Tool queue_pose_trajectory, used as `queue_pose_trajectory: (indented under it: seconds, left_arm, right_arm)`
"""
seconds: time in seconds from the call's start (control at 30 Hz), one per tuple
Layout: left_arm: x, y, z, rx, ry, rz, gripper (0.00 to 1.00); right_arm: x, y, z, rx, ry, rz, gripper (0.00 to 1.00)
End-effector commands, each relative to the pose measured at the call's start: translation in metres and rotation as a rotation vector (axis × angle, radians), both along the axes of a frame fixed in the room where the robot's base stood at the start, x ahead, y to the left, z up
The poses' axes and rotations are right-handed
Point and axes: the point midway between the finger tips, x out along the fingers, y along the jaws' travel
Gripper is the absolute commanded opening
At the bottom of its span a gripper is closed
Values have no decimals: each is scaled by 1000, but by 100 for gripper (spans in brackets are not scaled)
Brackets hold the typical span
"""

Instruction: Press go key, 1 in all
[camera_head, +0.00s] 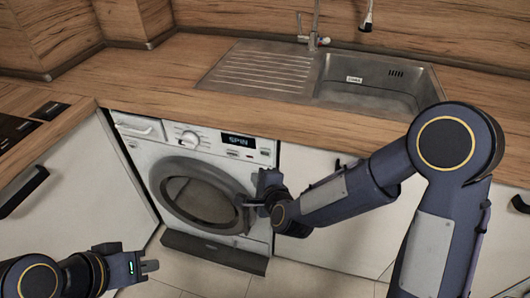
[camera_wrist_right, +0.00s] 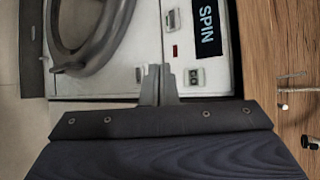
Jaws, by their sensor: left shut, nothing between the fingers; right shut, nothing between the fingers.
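The washing machine (camera_head: 155,150) stands under the worktop with its door shut and a display (camera_head: 238,141) reading SPIN. The display also shows in the right wrist view (camera_wrist_right: 208,30). Near it there are a pale key (camera_wrist_right: 172,20), a small red key (camera_wrist_right: 175,52) and a grey key with two dark marks (camera_wrist_right: 194,77). I cannot read which is the go key. My right gripper (camera_head: 250,202) is shut and empty in front of the machine's right side, below the panel; its fingertips also show in the wrist view (camera_wrist_right: 158,70). My left gripper (camera_head: 150,266) is shut and empty, low at the left.
A round dial (camera_head: 188,138) and a drawer (camera_head: 138,127) are on the panel left of the display. The round door (camera_head: 165,190) is close to my right fingers. The worktop (camera_head: 190,85) overhangs above, with a steel sink (camera_head: 385,95). White cabinets flank the machine.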

Motion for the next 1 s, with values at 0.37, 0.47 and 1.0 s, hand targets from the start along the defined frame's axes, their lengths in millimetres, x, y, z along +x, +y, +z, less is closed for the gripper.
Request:
queue_pose_trajectory:
  seconds: [0.37,0.47,1.0]
  left_arm:
    - [0,0,3,0,0,0,0]
    - [0,0,1,0,0,0,0]
    - [0,0,1,0,0,0,0]
  right_arm:
    - [49,-17,-1,1,-2,-3,0]
    - [57,-19,-1,-1,-2,-2,0]
    - [62,-21,0,-2,-1,0,0]
